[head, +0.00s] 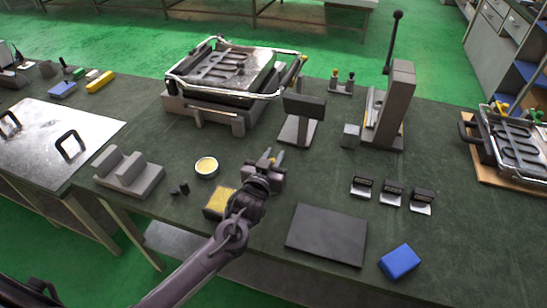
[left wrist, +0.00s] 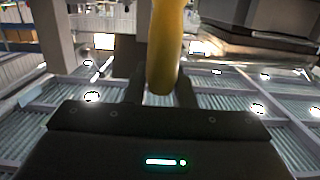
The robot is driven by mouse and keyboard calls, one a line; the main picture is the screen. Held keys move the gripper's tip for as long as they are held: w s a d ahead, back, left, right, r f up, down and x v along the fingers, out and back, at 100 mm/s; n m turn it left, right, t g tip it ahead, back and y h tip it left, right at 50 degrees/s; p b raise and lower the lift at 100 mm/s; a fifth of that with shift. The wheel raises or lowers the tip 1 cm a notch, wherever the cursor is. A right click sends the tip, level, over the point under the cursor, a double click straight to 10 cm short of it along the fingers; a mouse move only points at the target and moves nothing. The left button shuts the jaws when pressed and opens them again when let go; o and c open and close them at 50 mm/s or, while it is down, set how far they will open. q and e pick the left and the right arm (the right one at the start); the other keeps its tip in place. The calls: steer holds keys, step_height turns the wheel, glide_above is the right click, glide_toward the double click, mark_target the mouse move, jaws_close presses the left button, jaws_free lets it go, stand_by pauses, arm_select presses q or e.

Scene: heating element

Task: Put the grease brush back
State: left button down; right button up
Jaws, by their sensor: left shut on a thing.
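My left gripper (head: 273,158) is over the middle of the green-topped bench, beyond a small box with a yellow pad. In the left wrist view its fingers are shut on a yellow handle (left wrist: 165,50), which I take to be the grease brush. The handle stands out from between the fingers; its far end is out of view, so I see no bristles. In the head view the brush cannot be made out clearly. A round pot of pale yellow grease (head: 206,166) stands left of the gripper. My right gripper is not in view.
The yellow-pad box (head: 219,202) sits beside my left wrist. A grey stepped block (head: 128,174) is at the left, a metal-framed fixture (head: 222,85) behind, a grey stand (head: 299,118) to the right. A dark plate (head: 326,234) and blue block (head: 399,262) lie at the front right.

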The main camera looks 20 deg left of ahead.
arm_select(q)
steer(key=shift+f, duration=0.3)
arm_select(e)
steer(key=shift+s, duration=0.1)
arm_select(q)
steer(key=shift+f, duration=0.15)
steer(key=c, duration=1.3)
jaws_free()
steer(key=shift+c, duration=0.2)
steer(key=shift+o, duration=0.5)
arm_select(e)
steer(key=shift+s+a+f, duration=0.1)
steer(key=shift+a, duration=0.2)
